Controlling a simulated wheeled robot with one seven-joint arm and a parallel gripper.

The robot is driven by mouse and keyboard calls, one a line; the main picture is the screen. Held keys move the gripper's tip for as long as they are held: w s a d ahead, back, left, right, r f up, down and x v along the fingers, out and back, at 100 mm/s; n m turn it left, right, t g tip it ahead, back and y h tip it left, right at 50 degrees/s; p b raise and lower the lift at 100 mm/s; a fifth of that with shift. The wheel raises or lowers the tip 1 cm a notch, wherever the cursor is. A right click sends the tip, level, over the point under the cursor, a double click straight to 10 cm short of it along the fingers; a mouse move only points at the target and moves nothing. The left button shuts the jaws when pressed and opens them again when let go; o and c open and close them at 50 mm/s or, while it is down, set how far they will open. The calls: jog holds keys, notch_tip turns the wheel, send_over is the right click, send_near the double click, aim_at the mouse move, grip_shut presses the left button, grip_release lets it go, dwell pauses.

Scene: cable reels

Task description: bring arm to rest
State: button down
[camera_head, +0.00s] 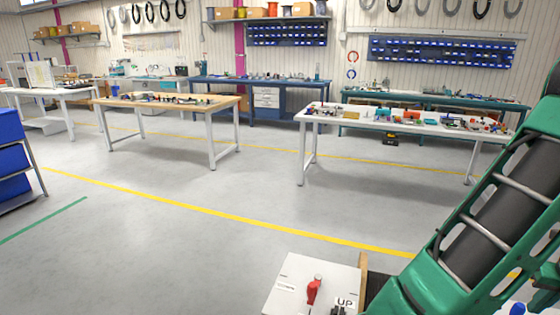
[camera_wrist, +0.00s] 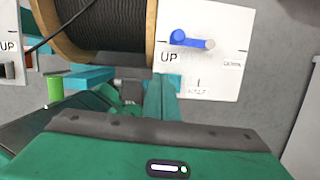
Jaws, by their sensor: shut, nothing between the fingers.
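In the wrist view my gripper (camera_wrist: 161,88) is shut and empty, its teal fingers pointing away from the green hand at the bottom of the picture. The fingertips are in front of the lower left edge of a white panel (camera_wrist: 225,75). A blue lever (camera_wrist: 190,39) on this panel lies nearly level, beside the words UP and DOWN. A wooden reel of dark cable (camera_wrist: 105,25) is to the left of the panel. I cannot tell whether the fingers touch anything. My gripper does not show in the head view.
In the head view a white panel (camera_head: 297,281) with a red lever (camera_head: 314,289) stands low in front. A white table (camera_head: 402,118) and a wooden-topped table (camera_head: 168,103) stand farther back, both holding small parts. Blue bins (camera_head: 10,158) are at the left. The grey floor between is clear.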

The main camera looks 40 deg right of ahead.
jog(key=w+a+r+n, duration=0.3)
jog(key=w+n, duration=0.2)
jog(key=w, duration=0.3)
jog(key=w+a+r+n+y, duration=0.1)
jog(key=w+a+r+n, duration=0.2)
jog(key=w, duration=0.4)
jog(key=w+a+r+n, duration=0.2)
jog(key=w+a+n, duration=0.1)
jog(key=w+n, duration=0.4)
jog(key=w+a+r+n+g, duration=0.1)
jog(key=w+a+r+n, duration=0.3)
jog(key=w+a+n, duration=0.8)
jog(key=s+a+r+n+y, duration=0.1)
jog(key=a+r+n, duration=0.1)
jog(key=a+n, duration=1.2)
jog(key=shift+s+a+r+y, duration=0.2)
jog(key=shift+s+a+y, duration=0.1)
jog(key=shift+a, duration=2.35)
